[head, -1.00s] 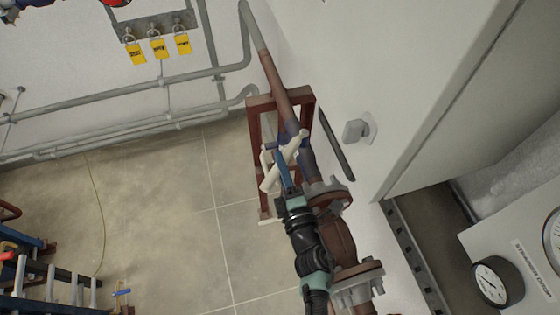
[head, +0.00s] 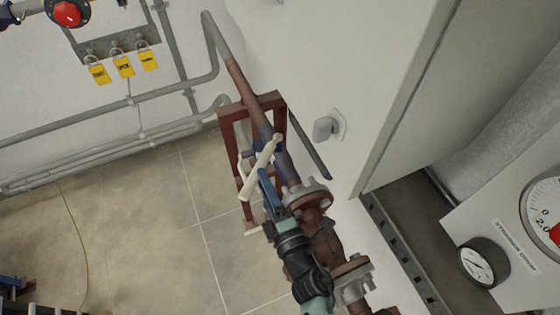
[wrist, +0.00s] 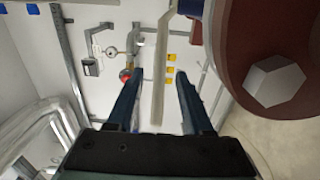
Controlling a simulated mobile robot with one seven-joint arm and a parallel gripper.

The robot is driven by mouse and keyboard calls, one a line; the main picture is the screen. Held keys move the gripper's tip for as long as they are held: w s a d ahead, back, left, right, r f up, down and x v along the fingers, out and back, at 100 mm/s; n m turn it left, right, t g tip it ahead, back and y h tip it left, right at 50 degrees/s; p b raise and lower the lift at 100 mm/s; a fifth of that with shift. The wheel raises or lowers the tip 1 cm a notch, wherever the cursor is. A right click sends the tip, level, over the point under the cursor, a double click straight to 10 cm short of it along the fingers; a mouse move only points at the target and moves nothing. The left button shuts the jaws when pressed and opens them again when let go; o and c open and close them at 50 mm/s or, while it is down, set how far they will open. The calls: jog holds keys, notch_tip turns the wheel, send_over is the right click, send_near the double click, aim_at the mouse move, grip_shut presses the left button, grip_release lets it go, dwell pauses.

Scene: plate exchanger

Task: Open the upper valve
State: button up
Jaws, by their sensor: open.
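The upper valve shows a cream lever (head: 262,166) that lies at a slant beside a rusty pipe, near a blue valve part (head: 279,149). My gripper (head: 264,178) is at the lever, with its blue fingers over or beside it; the head view does not show contact. In the wrist view the lever (wrist: 161,70) runs nearly upright between the two spread fingers of my gripper (wrist: 157,74). There is a gap on both sides, and the lever looks closer to the left finger. The lever's lower end is near the fingers' depth, but how deep it sits is unclear.
A red-brown frame (head: 231,116) stands around the pipe. Rusty flanges (head: 307,194) are close to my gripper's right. A large bolt and flange (wrist: 275,82) fill the wrist view's upper right. A white cabinet wall (head: 325,60) and gauge (head: 482,262) are at right.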

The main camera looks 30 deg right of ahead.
jog(key=s+b, duration=0.2)
jog(key=s, duration=0.7)
jog(key=shift+a+b, duration=0.35)
jog(key=shift+a, duration=0.05)
